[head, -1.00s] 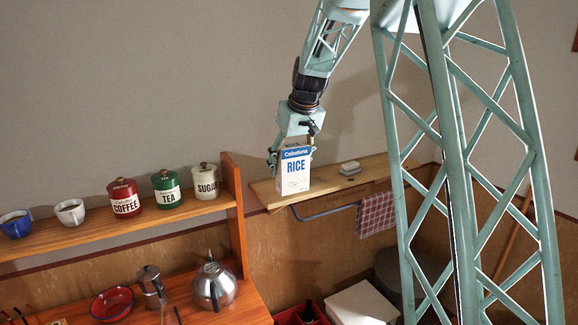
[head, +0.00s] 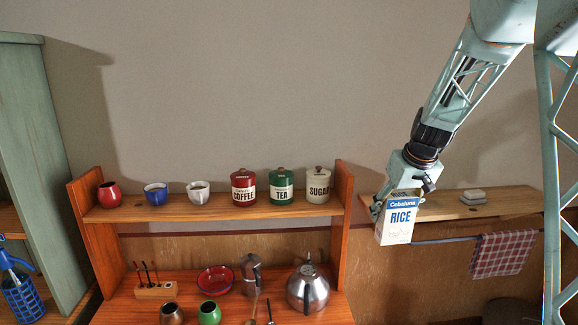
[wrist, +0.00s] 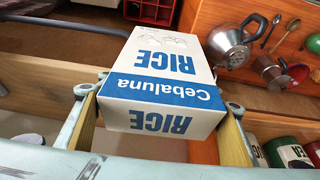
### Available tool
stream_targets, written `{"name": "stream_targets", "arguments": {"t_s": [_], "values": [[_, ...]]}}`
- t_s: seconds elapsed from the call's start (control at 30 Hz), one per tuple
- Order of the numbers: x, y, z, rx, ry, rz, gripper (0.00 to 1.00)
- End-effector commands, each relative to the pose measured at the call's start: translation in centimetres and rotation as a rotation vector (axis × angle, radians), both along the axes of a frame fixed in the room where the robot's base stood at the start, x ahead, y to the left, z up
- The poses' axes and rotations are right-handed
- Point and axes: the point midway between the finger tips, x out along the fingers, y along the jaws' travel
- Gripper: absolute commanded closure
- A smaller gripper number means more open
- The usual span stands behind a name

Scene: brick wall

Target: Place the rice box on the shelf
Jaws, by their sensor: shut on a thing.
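The rice box (head: 399,217), white with a blue top band and the word RICE, is upright in the head view. My gripper (head: 399,200) is shut on it from above, and the box hangs in its jaws. The wrist view shows the box (wrist: 163,75) between two fingers (wrist: 160,120). In the head view the box covers the left end of a small wall shelf (head: 510,201); I cannot tell whether they touch. The longer wooden shelf (head: 221,211) is to the left of the box, beyond its upright side panel.
The long shelf holds a red cup (head: 109,195), other cups and the coffee (head: 244,188), tea (head: 281,186) and sugar (head: 318,185) canisters. A kettle (head: 308,290) stands below.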

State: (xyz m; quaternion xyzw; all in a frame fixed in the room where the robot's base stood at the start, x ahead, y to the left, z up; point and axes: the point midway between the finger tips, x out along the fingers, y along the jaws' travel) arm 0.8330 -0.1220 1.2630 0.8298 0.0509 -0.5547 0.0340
Motion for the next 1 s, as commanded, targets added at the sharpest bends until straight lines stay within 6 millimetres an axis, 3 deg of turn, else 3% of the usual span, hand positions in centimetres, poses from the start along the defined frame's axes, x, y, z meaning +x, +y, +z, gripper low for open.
{"name": "stream_targets", "arguments": {"t_s": [0.47,1.0], "values": [[-2.4,3.8,-8.1,0.000,0.001,-0.034,0.59],[-6.7,8.9,-18.3,0.001,0.002,-0.088,0.59]]}}
